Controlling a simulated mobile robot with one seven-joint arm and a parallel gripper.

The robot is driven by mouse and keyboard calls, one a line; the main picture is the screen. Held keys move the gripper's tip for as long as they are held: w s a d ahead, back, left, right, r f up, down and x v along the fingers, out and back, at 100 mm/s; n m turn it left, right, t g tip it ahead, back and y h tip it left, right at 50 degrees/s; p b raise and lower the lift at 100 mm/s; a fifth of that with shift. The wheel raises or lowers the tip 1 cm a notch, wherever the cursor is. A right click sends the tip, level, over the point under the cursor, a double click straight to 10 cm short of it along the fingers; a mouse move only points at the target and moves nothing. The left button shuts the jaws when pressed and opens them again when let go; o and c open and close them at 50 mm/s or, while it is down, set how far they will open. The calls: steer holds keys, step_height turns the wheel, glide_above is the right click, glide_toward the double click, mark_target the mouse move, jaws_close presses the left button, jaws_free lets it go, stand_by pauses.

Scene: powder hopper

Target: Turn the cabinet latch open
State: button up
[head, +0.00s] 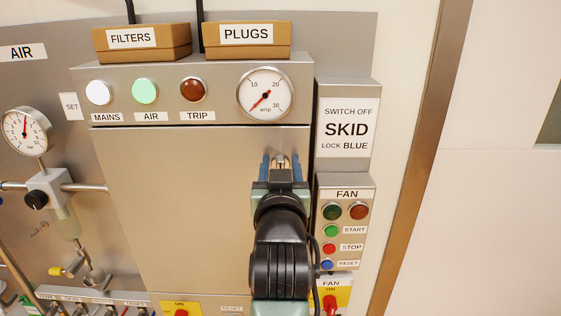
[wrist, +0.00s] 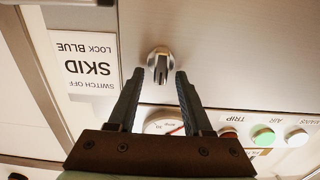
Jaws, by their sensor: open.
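The cabinet latch (wrist: 161,63) is a small metal turn knob on the grey cabinet door (head: 190,200), near its right edge in the head view. In the head view the latch (head: 281,160) shows just past my fingertips, partly hidden by my gripper (head: 281,172). In the wrist view, which is upside down, my gripper (wrist: 159,76) is open, with one dark finger on each side of the latch. Gaps show between the latch and both fingers. The latch's grip lies in line with the fingers. The door looks shut.
A panel with lamps and an amp gauge (head: 264,93) is above the door, with the FILTERS box (head: 142,42) and PLUGS box (head: 247,40) on top. The SKID sign (head: 346,128) and FAN button box (head: 344,225) stand close on the right.

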jaws_close()
steer(key=shift+m, duration=0.3)
stand_by(0.3)
steer(key=m, duration=0.2)
steer(key=m+b, duration=0.1)
steer(key=m, duration=0.1)
steer(key=shift+d+f+m, duration=0.15)
steer(key=shift+d+m, duration=0.15)
steer(key=shift+d, duration=0.05)
steer(key=m, duration=0.2)
steer(key=m+b, duration=0.1)
steer(key=m, duration=0.1)
steer(key=shift+d+f+b, duration=0.2)
steer(key=shift+b, duration=0.1)
steer(key=m, duration=0.3)
steer(key=m+b, duration=0.1)
steer(key=m, duration=0.1)
steer(key=shift+d+f, duration=0.15)
steer(key=shift+f, duration=0.1)
steer(key=shift+f+m+b, duration=0.15)
steer(key=shift+m+b, duration=0.3)
steer(key=shift+m, duration=1.35)
